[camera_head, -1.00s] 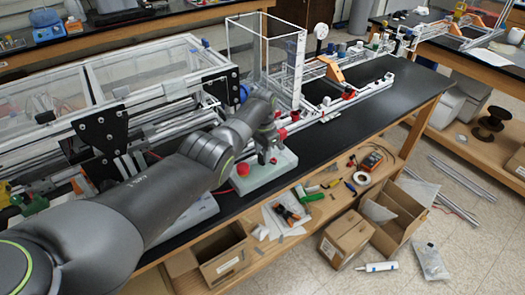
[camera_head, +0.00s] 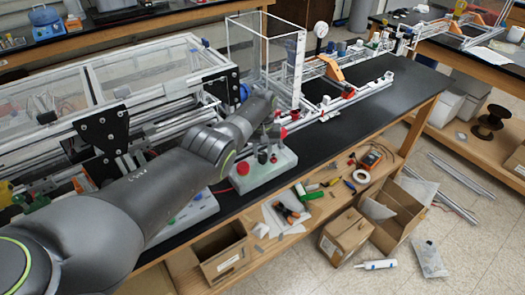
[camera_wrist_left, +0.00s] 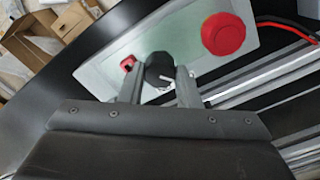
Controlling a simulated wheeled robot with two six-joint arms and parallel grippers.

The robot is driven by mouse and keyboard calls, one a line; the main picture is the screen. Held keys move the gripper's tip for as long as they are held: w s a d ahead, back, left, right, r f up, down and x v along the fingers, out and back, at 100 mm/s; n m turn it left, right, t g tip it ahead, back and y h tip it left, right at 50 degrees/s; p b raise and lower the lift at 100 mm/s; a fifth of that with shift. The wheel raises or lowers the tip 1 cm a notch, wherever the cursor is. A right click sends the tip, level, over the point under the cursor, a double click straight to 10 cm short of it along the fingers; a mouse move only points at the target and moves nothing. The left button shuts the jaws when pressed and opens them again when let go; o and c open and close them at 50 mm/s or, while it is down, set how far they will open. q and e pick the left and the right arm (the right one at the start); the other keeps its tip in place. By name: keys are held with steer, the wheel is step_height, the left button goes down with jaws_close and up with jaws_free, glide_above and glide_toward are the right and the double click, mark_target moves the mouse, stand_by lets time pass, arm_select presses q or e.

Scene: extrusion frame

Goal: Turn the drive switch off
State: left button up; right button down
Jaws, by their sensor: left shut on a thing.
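A pale control box (camera_head: 277,174) sits on the front edge of the black bench, below my left arm. It carries a large red round button (camera_head: 243,168), which also shows in the left wrist view (camera_wrist_left: 223,33). A black rotary knob (camera_wrist_left: 158,68) with a white pointer mark is on the box between that button and a small red part (camera_wrist_left: 128,63). My left gripper (camera_wrist_left: 160,84) is shut on the black knob, one finger on each side. In the head view the gripper (camera_head: 268,148) is over the box and partly hidden by its own wrist. My right gripper is not in view.
An aluminium extrusion frame with clear panels (camera_head: 150,75) stands behind the box. A clear upright enclosure (camera_head: 262,50) is just beyond it. A lower shelf holds open cardboard boxes (camera_head: 222,252), tape (camera_head: 361,176) and tools. The bench top (camera_head: 375,110) is clear farther right.

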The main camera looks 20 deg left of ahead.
mark_target(262, 154)
arm_select(q)
steer(key=shift+n, duration=0.6)
steer(key=o, duration=1)
steer(key=shift+r, duration=0.1)
steer(key=shift+r, duration=0.25)
step_height(262, 154, up, 5)
steer(key=shift+f+p, duration=0.15)
steer(key=shift+p, duration=0.9)
step_height(262, 154, up, 12)
steer(key=b, duration=0.2)
steer(key=shift+b, duration=0.3)
